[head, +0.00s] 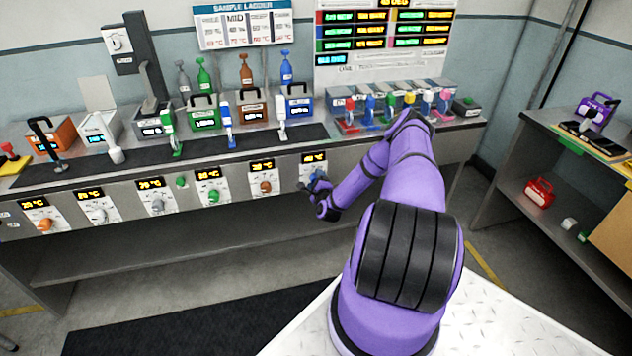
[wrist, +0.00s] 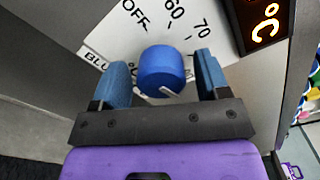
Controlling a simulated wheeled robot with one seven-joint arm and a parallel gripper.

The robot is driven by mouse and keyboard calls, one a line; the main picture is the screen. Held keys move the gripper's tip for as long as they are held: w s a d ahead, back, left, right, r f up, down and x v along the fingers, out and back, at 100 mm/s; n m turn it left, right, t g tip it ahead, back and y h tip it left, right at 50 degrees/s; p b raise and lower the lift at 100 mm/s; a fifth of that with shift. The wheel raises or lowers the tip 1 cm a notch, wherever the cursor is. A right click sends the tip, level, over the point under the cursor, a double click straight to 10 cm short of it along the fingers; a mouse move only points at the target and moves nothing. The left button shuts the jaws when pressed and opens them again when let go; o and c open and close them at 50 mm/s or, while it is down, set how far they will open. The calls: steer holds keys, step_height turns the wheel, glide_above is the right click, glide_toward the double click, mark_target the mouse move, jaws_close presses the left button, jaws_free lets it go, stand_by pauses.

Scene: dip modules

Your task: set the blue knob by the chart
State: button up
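The blue knob (wrist: 161,68) is on a white dial plate (wrist: 110,42) marked OFF, 60 and 70. A pale pointer line shows at the knob's edge on the side nearest my gripper. My gripper (wrist: 161,62) is open, with one blue finger on each side of the knob and a visible gap to each. In the head view my gripper (head: 322,196) is at the rightmost dial panel (head: 311,168) and hides part of it. A sample ladder chart (head: 240,27) and a larger coloured board (head: 383,42) hang on the wall; their small text is hard to read.
Several other dials with displays line the bench front, such as a brown knob (head: 265,187) to the left. Bottles and coloured baths stand on the bench top. A lit display (wrist: 264,22) is beside the dial. A side shelf (head: 545,150) is at the right.

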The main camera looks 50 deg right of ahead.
steer(key=shift+s, duration=0.1)
steer(key=v, duration=1)
steer(key=shift+s+a, duration=0.25)
